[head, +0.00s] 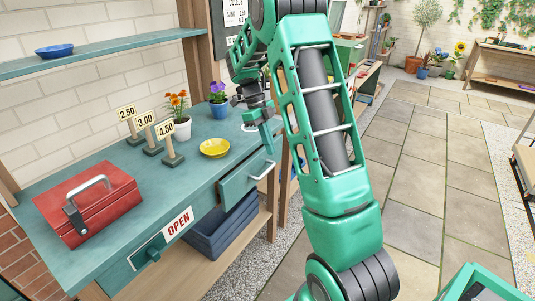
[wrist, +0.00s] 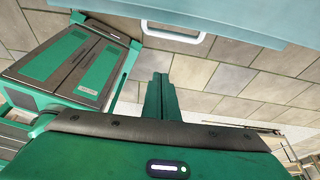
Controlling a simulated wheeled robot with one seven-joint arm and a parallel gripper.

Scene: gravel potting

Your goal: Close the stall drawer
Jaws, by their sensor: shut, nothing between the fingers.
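The stall drawer (head: 246,179) is in the teal stall counter at its right end. It stands pulled out a little, with its pale bar handle (head: 264,171) facing right. In the wrist view the drawer front (wrist: 235,14) spans the top edge, with the handle (wrist: 175,34) under it. My gripper (head: 269,143) is near the counter's right front corner, just above and behind the drawer front as seen from the head. In the wrist view the gripper's fingers (wrist: 160,82) are together and empty, pointing toward the handle, with a gap visible between. My arm hides part of the scene.
On the counter (head: 100,158) stand a red toolbox (head: 90,205), price signs (head: 150,130), a yellow dish (head: 214,147) and potted flowers (head: 181,125). A blue crate (head: 222,228) sits on the lower shelf. Paving at right is open.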

